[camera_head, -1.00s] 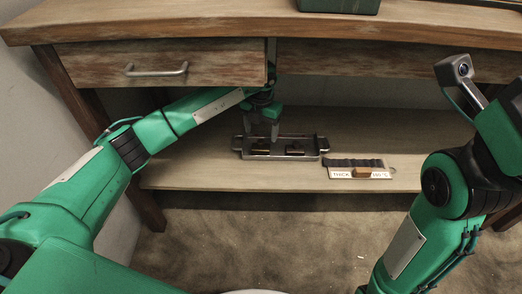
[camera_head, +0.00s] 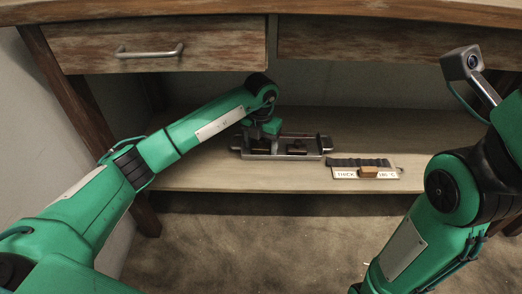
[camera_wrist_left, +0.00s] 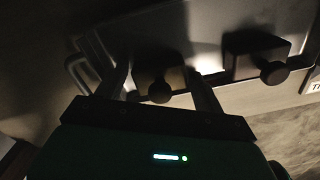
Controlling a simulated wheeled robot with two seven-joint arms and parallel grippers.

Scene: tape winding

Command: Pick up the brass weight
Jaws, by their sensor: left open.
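A metal tray (camera_head: 290,156) with end handles stands on the lower shelf and holds two small blocks. My left gripper (camera_head: 265,146) is lowered over the left part of the tray and mostly hides the block there. In the left wrist view the open fingers of my gripper (camera_wrist_left: 160,85) stand either side of a knobbed block (camera_wrist_left: 158,72), without visibly gripping it. A second knobbed block (camera_wrist_left: 255,50) sits to the right; it also shows in the head view (camera_head: 297,148). Both look dark in the wrist view, so brass colour cannot be confirmed there. My right gripper is out of view.
A lettered card (camera_head: 345,174) with a dark strip and a brown block (camera_head: 368,171) lies right of the tray. A drawer (camera_head: 155,48) and the desk top are above the shelf.

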